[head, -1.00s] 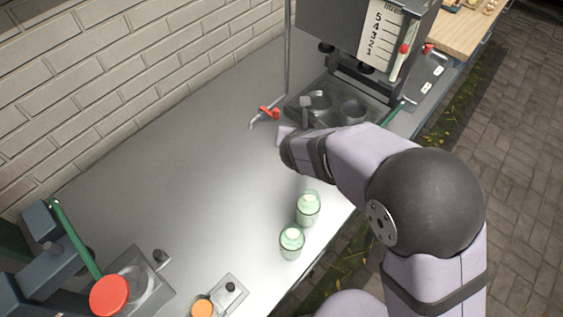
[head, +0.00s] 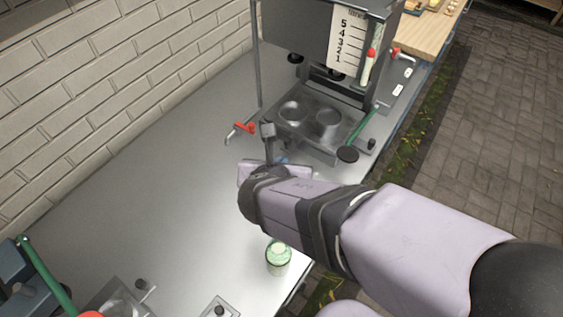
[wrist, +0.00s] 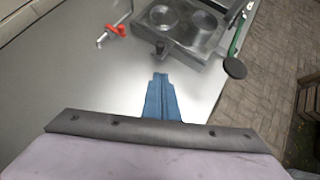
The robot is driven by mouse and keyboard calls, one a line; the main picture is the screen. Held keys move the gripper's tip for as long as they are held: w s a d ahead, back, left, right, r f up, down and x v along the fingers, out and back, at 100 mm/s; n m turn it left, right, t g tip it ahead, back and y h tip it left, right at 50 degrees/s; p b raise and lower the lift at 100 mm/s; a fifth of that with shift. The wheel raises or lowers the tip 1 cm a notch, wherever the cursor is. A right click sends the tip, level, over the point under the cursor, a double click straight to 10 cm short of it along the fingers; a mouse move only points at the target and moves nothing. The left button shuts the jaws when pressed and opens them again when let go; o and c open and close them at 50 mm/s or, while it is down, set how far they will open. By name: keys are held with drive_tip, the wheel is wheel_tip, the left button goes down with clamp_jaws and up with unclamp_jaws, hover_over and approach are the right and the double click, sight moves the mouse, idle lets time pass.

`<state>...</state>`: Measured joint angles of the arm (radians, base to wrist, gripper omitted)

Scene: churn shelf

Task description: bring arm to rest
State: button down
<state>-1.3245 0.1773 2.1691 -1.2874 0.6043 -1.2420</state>
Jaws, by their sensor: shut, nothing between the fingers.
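My gripper shows in the wrist view (wrist: 160,80) as two blue fingers shut together with nothing between them. It hangs above the bare steel counter (wrist: 85,85), short of the machine's metal tray. In the head view my arm reaches in from the lower right, and the wrist hides most of the fingers.
A dispensing machine (head: 310,30) with a level scale stands at the back. Its tray (head: 345,95) has two round wells. A red-handled tap (head: 245,127) is left of it. A green-tinted jar (head: 278,262) stands near the front edge. The counter's left side is mostly clear.

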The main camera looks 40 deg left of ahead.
drive_tip(key=shift+s+d+r, duration=0.1)
drive_tip(key=shift+s+r, duration=0.1)
drive_tip(key=shift+s, duration=0.05)
drive_tip(key=w+d+f+m+g+h, duration=0.1)
drive_tip(key=w+d+f+m+h, duration=0.15)
drive_tip(key=d+m, duration=0.55)
drive_tip(key=w+d+f+m+g+h, duration=0.1)
drive_tip(key=w+d+m+h, duration=0.3)
drive_tip(key=d, duration=0.6)
drive_tip(key=w+d+f+m+g, duration=0.1)
drive_tip(key=d+f+m+g, duration=0.1)
drive_tip(key=d+m, duration=0.65)
drive_tip(key=s+d+f+m+g+y, duration=0.1)
drive_tip(key=s+d+m, duration=0.3)
drive_tip(key=m, duration=0.6)
drive_tip(key=s+d+f+m+g+y, duration=0.1)
drive_tip(key=s+d+f+m+g, duration=0.1)
drive_tip(key=s+d+m, duration=0.3)
drive_tip(key=d+m+g, duration=0.1)
drive_tip(key=d+m, duration=0.3)
drive_tip(key=m, duration=0.2)
drive_tip(key=shift+s+d, duration=0.15)
drive_tip(key=shift+f, duration=0.1)
